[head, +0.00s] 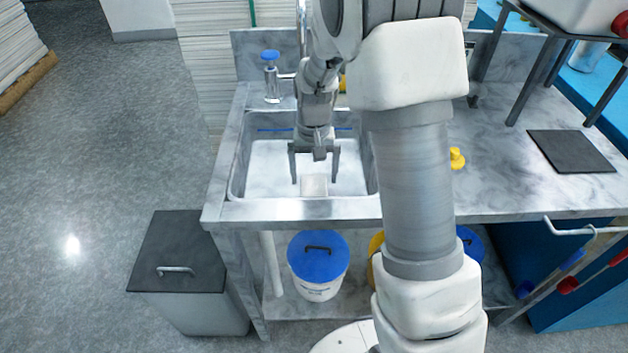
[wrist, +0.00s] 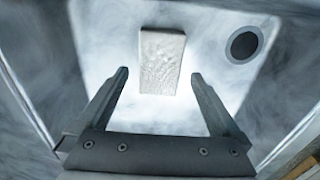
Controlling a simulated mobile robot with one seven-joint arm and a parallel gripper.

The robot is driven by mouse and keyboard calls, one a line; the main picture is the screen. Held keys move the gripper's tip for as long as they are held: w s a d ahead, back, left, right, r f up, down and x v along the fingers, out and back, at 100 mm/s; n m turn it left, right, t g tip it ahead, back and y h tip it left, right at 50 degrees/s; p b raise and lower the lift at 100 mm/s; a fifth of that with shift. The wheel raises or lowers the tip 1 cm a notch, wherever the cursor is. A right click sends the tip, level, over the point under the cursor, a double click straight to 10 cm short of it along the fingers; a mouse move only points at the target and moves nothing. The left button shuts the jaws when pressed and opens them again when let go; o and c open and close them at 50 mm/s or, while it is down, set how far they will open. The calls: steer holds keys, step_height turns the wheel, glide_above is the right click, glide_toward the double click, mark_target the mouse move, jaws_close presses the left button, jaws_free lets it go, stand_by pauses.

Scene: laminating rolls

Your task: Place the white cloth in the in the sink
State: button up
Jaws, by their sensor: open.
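The white cloth (head: 314,185) is a small pale block-like piece lying inside the sink (head: 238,190), near its front wall. In the wrist view the cloth (wrist: 162,62) lies on the bright basin floor (wrist: 110,45), beyond and between the fingertips. My gripper (head: 316,170) points down into the sink, right over or just behind the cloth. In the wrist view my gripper (wrist: 158,80) has its two fingers wide apart with nothing between them. The cloth appears apart from both fingers.
A dark round drain (wrist: 244,44) is in the basin. On the counter to the right are a yellow object (head: 457,158) and a black mat (head: 571,151). A blue-lidded bucket (head: 318,260) sits below.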

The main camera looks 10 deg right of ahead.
mark_target(314, 189)
steer(key=s+r+t+p, duration=0.1)
steer(key=s+r, duration=0.3)
steer(key=r, duration=0.6)
steer(key=s+r+t, duration=0.1)
steer(key=s+r, duration=0.4)
steer(key=r, duration=0.4)
steer(key=s+r+n+t, duration=0.1)
steer(key=s+r, duration=0.1)
steer(key=s, duration=0.5)
steer(key=s+d+r+n+t, duration=0.1)
steer(key=s+r+t, duration=0.1)
steer(key=s, duration=0.5)
steer(key=shift+d+t, duration=0.15)
steer(key=shift+t, duration=0.15)
step_height(314, 189, up, 10)
steer(key=p, duration=1.1)
steer(key=shift+r, duration=0.25)
